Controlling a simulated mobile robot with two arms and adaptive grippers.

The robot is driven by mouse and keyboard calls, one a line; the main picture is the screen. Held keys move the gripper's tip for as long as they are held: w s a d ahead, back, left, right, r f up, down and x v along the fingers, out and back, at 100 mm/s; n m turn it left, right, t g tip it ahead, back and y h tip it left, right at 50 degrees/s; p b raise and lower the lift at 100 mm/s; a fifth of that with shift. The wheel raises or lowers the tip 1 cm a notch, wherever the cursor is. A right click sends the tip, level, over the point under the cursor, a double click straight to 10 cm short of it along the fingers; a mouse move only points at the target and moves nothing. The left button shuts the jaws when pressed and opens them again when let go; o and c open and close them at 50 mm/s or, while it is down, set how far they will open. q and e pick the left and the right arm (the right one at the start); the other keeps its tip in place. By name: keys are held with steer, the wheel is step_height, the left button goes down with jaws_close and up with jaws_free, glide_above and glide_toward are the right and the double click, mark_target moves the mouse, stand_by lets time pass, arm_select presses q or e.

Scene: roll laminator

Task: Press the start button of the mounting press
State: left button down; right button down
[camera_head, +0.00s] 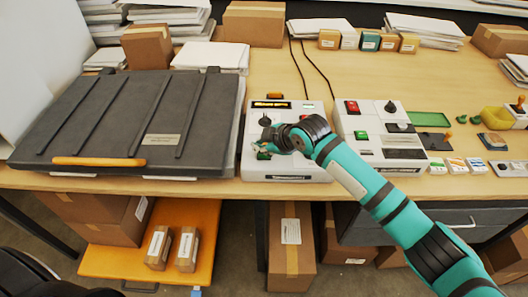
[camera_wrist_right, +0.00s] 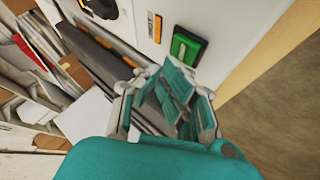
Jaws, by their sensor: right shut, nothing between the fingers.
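The mounting press (camera_head: 120,115) is a wide dark grey slab with an orange front handle (camera_head: 98,161), on the left of the table. A white control box (camera_head: 300,165) stands against its right side, with a black knob and a lit display. In the right wrist view, the green button (camera_wrist_right: 187,47) shows on the white panel (camera_wrist_right: 222,25), beside a small orange light (camera_wrist_right: 155,25). My right gripper (camera_head: 265,149) is shut and empty over this box, and partly hides its middle. In the wrist view its fingertips (camera_wrist_right: 172,75) are just below the green button; contact cannot be told. My left gripper is not in view.
A second white control box (camera_head: 400,118) with red and green buttons stands to the right, close to my right forearm. Small boxes, a green tray (camera_head: 428,119) and stamps lie farther right. Cartons and paper stacks line the back of the table.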

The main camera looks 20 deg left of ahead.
mark_target(262, 154)
steer(key=shift+f, duration=0.1)
stand_by(0.6)
steer(key=shift+f, duration=0.35)
steer(key=shift+f+b, duration=0.4)
steer(key=shift+f, duration=0.1)
stand_by(0.8)
steer(key=shift+r+p, duration=0.8)
steer(key=shift+r, duration=0.1)
step_height(262, 154, up, 5)
steer(key=p, duration=0.4)
steer(key=shift+r, duration=0.1)
